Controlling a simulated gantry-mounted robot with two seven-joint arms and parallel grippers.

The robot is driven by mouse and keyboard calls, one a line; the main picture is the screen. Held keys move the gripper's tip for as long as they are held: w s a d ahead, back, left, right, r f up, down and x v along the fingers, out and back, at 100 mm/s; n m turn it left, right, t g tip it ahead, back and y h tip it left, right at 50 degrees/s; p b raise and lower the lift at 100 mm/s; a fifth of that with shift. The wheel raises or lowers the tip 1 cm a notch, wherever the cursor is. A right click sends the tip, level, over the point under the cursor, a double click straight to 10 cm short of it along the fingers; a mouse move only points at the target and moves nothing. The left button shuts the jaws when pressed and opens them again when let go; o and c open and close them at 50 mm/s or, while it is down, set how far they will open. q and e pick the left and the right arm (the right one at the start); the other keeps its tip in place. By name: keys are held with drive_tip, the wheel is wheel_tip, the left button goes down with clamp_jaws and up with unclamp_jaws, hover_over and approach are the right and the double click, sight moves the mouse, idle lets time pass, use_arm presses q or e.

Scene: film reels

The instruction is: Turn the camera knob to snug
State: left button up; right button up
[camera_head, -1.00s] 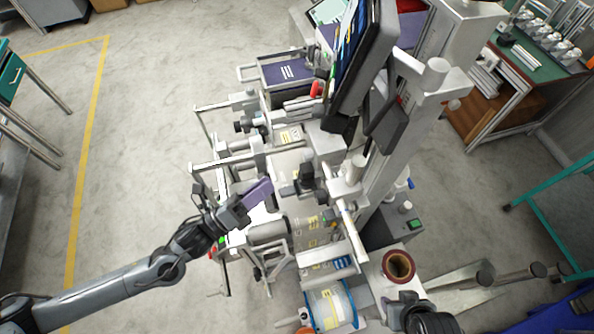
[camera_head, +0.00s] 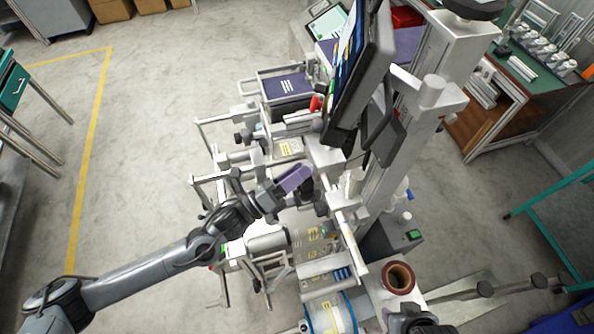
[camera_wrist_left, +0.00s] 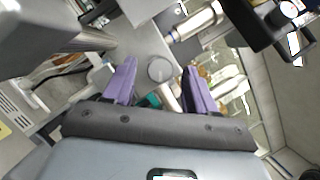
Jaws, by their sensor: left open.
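My left gripper (camera_head: 294,179) reaches in from the left, with purple fingers open over the machine. In the left wrist view its two fingers (camera_wrist_left: 159,70) are spread apart. A round grey end (camera_wrist_left: 160,70) shows between them; I cannot tell whether it is the camera knob or whether it touches a finger. A black block-like part (camera_head: 306,191), possibly the camera, is just behind and below the fingers, partly hidden by them. A small black knob (camera_head: 320,208) shows just right of it. A dark part of my right arm shows at the bottom edge; its fingers are not visible.
A monitor (camera_head: 352,65) on a grey column (camera_head: 405,125) stands right of my left gripper. Metal rails and rollers surround it. Open floor (camera_head: 140,140) lies to the left.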

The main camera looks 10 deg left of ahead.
use_arm(q)
drive_tip(key=shift+d, duration=0.1)
drive_tip(key=shift+c, duration=0.5)
drive_tip(key=c, duration=1)
drive_tip(key=shift+o, duration=0.2)
drive_tip(key=n+g+y+p, duration=0.1)
drive_tip(key=n+p, duration=0.4)
drive_tip(key=r+n+g+y+p, duration=0.1)
drive_tip(key=n+y+p, duration=0.1)
drive_tip(key=n+p, duration=0.3)
drive_tip(key=n+g+y+p, duration=0.1)
drive_tip(key=n+g+p, duration=0.1)
drive_tip(key=n+p, duration=0.3)
drive_tip(key=shift+r+n+p, duration=0.15)
drive_tip(key=shift+n+p, duration=0.15)
drive_tip(key=shift+p, duration=0.65)
